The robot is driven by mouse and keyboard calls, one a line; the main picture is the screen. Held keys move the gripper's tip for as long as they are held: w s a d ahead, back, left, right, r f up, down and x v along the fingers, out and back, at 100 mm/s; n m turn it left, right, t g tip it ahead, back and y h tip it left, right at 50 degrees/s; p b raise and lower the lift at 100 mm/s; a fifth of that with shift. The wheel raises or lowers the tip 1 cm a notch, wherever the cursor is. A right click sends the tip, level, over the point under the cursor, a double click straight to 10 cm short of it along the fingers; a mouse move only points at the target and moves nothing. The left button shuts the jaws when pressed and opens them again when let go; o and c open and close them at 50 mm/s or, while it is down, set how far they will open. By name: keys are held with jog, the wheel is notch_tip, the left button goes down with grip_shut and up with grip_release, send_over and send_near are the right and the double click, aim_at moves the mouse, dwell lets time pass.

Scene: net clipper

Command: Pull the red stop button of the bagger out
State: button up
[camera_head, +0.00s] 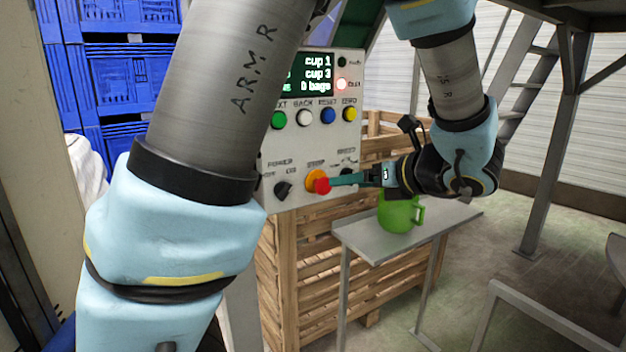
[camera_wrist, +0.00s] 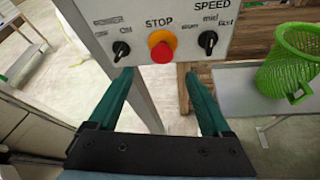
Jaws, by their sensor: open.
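The red stop button (camera_head: 321,185) sits on a yellow collar low on the grey control panel (camera_head: 300,150) of the bagger. In the wrist view the red button (camera_wrist: 161,53) is under the word STOP, between two black knobs. My gripper (camera_head: 333,182) is at the panel from the right in the head view, its green fingers at the button's height. In the wrist view my gripper (camera_wrist: 157,75) is open, and the button appears just beyond and between the fingertips. Nothing is between the fingers. I cannot tell whether a finger touches the button.
The black power knob (camera_wrist: 121,50) and speed knob (camera_wrist: 208,42) flank the button closely. A green basket-like cup (camera_head: 398,213) stands on a small grey table (camera_head: 365,240) below my gripper. A wooden crate (camera_head: 300,270) stands behind. Blue crates (camera_head: 125,75) are stacked at the left.

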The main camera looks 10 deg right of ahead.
aim_at(327, 184)
jog(key=p+x, duration=0.1)
jog(key=x, duration=0.9)
jog(key=shift+w+r+p, duration=0.1)
jog(key=shift+w+p, duration=0.3)
grip_shut()
dwell(0.5)
